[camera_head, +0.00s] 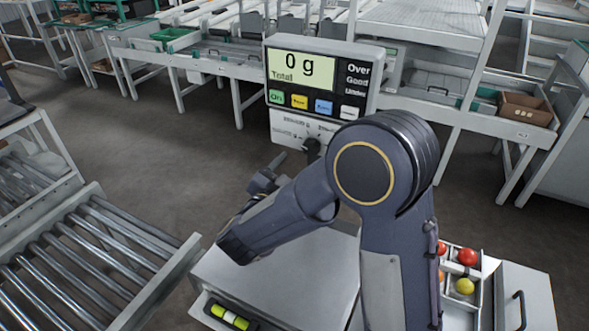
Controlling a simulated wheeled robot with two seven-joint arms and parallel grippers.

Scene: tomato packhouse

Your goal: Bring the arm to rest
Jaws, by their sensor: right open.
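My right arm comes up from the bottom, bends at a large dark joint and reaches down to the left. It hangs over the grey platform (295,270) of a weighing scale. My right gripper (292,156) is small and partly hidden behind my forearm, in front of the scale's lower panel. It is open, and I see nothing between its fingers. The scale's display (302,69) reads "0 g" Total. My left gripper is not in view.
A tray (487,268) with red, orange and yellow tomatoes is at lower right, partly hidden by my arm. A roller conveyor (185,258) is at left. A green-yellow level vial (230,317) is at the front. Benches and a brown carton (526,107) stand behind open floor.

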